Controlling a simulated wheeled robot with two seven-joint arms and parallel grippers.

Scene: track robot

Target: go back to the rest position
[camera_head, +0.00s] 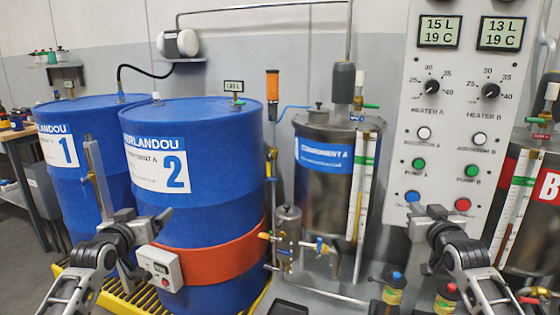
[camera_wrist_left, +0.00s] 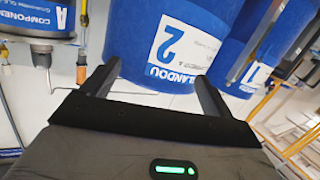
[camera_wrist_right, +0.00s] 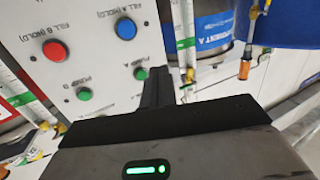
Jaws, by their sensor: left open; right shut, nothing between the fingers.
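My left gripper (camera_head: 150,222) is open and empty in front of the blue drum marked 2 (camera_head: 205,120), near its red band. In the left wrist view its two fingers (camera_wrist_left: 157,78) stand wide apart with that drum beyond them. My right gripper (camera_head: 428,213) is shut and empty in front of the lower part of the control panel (camera_head: 450,130). In the right wrist view its fingers (camera_wrist_right: 168,78) are together, with the panel's buttons beyond. Neither gripper visibly holds anything.
A blue drum marked 1 (camera_head: 75,175) stands at left. A steel tank labelled Component A (camera_head: 320,200) stands between the arms; a tank with a red B label (camera_head: 548,185) is at right. A grey control box (camera_head: 160,268) sits on drum 2's red band (camera_head: 225,255).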

